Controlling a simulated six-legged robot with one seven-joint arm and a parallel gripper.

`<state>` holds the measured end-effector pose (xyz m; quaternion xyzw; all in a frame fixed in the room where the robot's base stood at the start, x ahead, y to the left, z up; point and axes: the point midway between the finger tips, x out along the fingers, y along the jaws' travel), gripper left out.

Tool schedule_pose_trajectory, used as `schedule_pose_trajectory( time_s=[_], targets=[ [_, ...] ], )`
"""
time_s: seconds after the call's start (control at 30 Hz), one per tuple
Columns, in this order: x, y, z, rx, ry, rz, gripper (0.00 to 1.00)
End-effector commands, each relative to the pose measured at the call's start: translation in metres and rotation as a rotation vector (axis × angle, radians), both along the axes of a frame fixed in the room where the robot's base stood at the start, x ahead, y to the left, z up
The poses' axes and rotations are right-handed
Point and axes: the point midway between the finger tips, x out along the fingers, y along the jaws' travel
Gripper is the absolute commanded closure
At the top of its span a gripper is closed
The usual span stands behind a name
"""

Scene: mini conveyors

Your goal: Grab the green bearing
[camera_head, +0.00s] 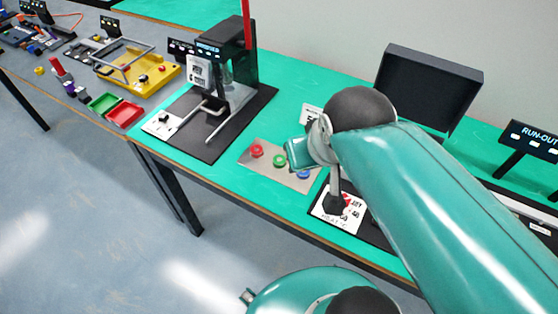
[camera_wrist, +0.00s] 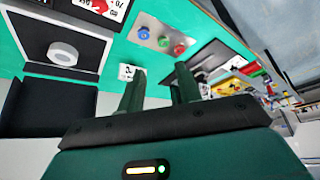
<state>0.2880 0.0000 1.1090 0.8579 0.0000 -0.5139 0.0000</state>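The green bearing (camera_head: 279,160) sits on a light metal plate (camera_head: 246,160) on the green bench, between a red bearing (camera_head: 256,151) and a blue bearing (camera_head: 303,174). In the wrist view, the green bearing (camera_wrist: 163,41) is in the middle of the row, with the blue one (camera_wrist: 143,33) on its left and the red one (camera_wrist: 180,50) on its right. My gripper (camera_wrist: 158,72) is open and empty, its two fingers apart. The bearings lie beyond the fingertips, not touched. In the head view, my arm partly covers the blue bearing's side of the plate.
A black press stand (camera_head: 238,60) stands behind left of the plate on a dark base. A heater station with a dark open lid (camera_head: 430,85) is to the right, partly behind my arm. Red and green trays (camera_head: 124,112) lie farther left. The bench's front edge is near.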

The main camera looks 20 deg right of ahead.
Motion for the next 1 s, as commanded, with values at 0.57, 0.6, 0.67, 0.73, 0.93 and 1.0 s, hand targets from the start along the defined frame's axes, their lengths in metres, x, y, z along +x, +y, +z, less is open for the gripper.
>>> schedule_pose_trajectory(
  time_s=[0.57, 0.6, 0.67, 0.73, 0.93, 1.0],
  targets=[
    [0.045, -0.010, -0.037, 0.350, 0.367, -0.345, 0.37],
    [0.051, -0.012, -0.041, 0.392, 0.407, -0.387, 0.37],
    [0.060, -0.015, -0.048, 0.454, 0.464, -0.448, 0.37],
    [0.070, -0.019, -0.057, 0.525, 0.531, -0.519, 0.37],
    [0.102, -0.036, -0.083, 0.731, 0.709, -0.722, 0.37],
    [0.113, -0.043, -0.094, 0.804, 0.768, -0.791, 0.37]
  ],
)
